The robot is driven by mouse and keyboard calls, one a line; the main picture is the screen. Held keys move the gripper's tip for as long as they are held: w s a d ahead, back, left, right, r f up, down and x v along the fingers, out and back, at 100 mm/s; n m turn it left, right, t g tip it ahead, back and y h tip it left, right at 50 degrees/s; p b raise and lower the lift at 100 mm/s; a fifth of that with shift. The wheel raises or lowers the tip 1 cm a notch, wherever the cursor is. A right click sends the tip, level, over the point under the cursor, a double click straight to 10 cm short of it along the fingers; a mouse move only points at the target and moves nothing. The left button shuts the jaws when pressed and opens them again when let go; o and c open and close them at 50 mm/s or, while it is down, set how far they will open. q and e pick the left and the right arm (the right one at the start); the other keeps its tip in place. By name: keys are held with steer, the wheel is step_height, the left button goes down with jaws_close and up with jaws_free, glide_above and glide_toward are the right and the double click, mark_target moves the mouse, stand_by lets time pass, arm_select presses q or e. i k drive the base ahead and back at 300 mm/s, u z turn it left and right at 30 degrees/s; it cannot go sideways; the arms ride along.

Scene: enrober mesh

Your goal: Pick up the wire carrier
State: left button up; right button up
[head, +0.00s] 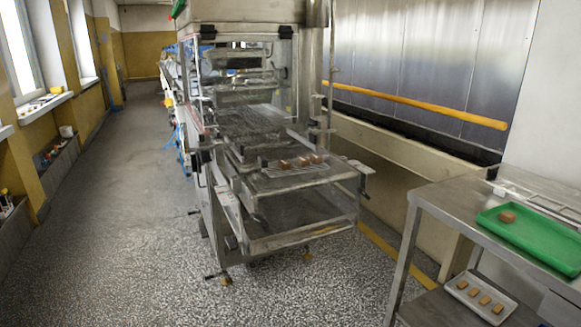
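What looks like the wire carrier (277,172) is a small, pale wire grid lying flat on the metal front shelf of the enrober (255,187). A few brown blocks (302,161) rest on it in a row. It is small in the view, so its wires and edges are hard to make out. Neither of my grippers shows in the head view.
A steel table (450,213) stands at the right with a green tray (527,238) holding one brown block (507,217). A white tray (478,298) with several brown blocks is on the lower shelf. Speckled floor (130,230) is clear at the left.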

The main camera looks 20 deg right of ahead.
mark_target(263, 162)
steer(key=u, duration=0.65)
steer(key=i, duration=4)
steer(key=z, duration=3.65)
